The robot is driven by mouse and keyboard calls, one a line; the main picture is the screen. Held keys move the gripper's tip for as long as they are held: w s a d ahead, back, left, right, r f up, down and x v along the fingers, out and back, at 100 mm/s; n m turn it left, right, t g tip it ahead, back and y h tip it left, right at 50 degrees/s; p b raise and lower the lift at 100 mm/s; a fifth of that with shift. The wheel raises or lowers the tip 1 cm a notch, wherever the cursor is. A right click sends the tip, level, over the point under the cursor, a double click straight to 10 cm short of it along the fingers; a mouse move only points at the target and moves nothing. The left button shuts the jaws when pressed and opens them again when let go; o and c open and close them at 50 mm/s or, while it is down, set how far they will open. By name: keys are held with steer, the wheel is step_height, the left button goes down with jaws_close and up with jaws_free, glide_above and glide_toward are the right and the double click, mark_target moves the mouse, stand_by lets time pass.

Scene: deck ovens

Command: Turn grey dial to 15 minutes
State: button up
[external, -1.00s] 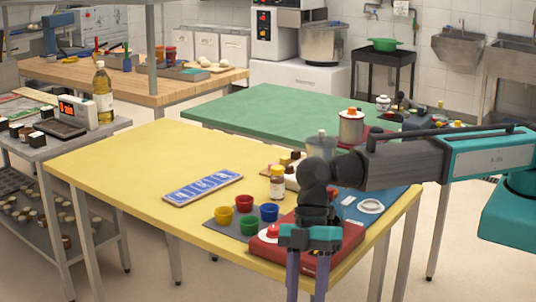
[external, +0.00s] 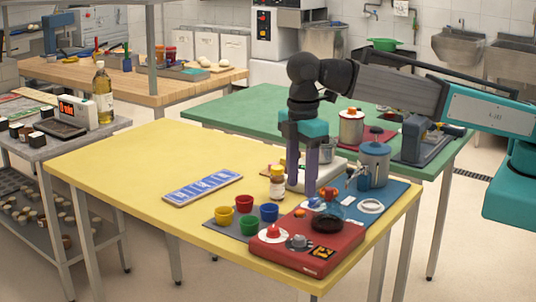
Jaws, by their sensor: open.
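The grey dial (external: 299,242) sits on top of the red box (external: 290,261) at the front right corner of the yellow table. It is between a red button (external: 273,231) on a white disc and a small yellow-and-black panel (external: 323,252). The mark the dial points to is too small to read. My gripper (external: 309,188) is open and points down, empty, above and behind the dial in the picture, apart from it. Its fingers show in front of a whitish block (external: 330,173).
A blue-grey pot with a tap (external: 373,164) and a small bottle (external: 277,182) are behind. The yellow table's left is mostly clear.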

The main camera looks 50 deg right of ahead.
mark_target(299, 237)
steer(key=shift+f, duration=0.1)
steer(key=shift+f+p, duration=1.75)
steer(key=shift+f, duration=5.05)
steer(key=c, duration=1.1)
